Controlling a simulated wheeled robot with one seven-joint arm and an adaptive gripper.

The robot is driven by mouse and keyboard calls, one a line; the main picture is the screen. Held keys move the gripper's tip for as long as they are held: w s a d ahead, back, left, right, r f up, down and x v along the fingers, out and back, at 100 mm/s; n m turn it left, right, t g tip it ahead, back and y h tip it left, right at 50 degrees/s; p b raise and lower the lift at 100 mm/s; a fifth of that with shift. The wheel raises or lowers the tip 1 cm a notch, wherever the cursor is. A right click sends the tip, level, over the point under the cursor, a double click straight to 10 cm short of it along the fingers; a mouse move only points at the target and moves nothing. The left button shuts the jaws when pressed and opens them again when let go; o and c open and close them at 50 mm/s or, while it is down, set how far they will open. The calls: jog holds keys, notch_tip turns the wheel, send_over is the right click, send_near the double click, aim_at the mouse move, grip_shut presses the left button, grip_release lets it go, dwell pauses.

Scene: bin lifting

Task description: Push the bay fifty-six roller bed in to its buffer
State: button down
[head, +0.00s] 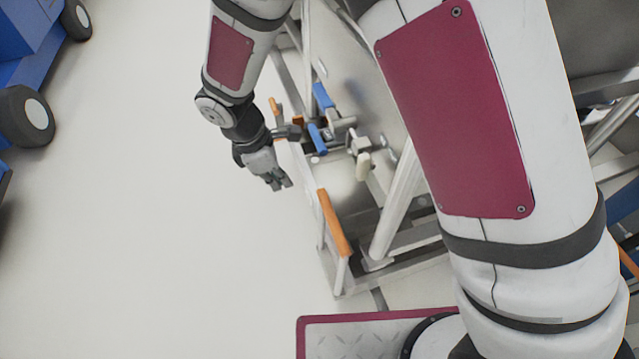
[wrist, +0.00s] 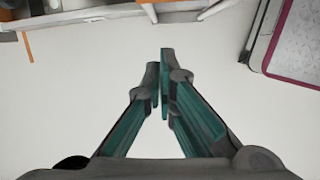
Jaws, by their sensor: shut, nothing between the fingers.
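A grey metal frame (head: 339,280) with a flat plate stands right of centre in the head view. It has an orange grip bar (head: 334,222) on its near left side. Blue levers (head: 317,138) and a cream handle (head: 364,165) sit on it. I cannot tell which part is the bay fifty-six roller bed, and no bay number is readable. My gripper (head: 277,183) is shut and empty, just left of the frame and apart from the grip bar. In the wrist view its fingers (wrist: 161,75) meet over bare floor, with the frame's edge (wrist: 95,16) beyond them.
A blue wheeled vehicle (head: 25,45) stands at the far left, with dark tyres (head: 27,115). The pale floor (head: 150,220) between it and the frame is clear. My arm hides much of the right side. More metal framework shows at the right edge.

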jog(key=w+d+f+n+b, duration=0.1)
jog(key=d+f+b, duration=0.4)
jog(key=f, duration=0.7)
jog(key=shift+w+d+f+b, duration=0.15)
jog(key=shift+d+b, duration=0.15)
jog(key=shift+b, duration=0.15)
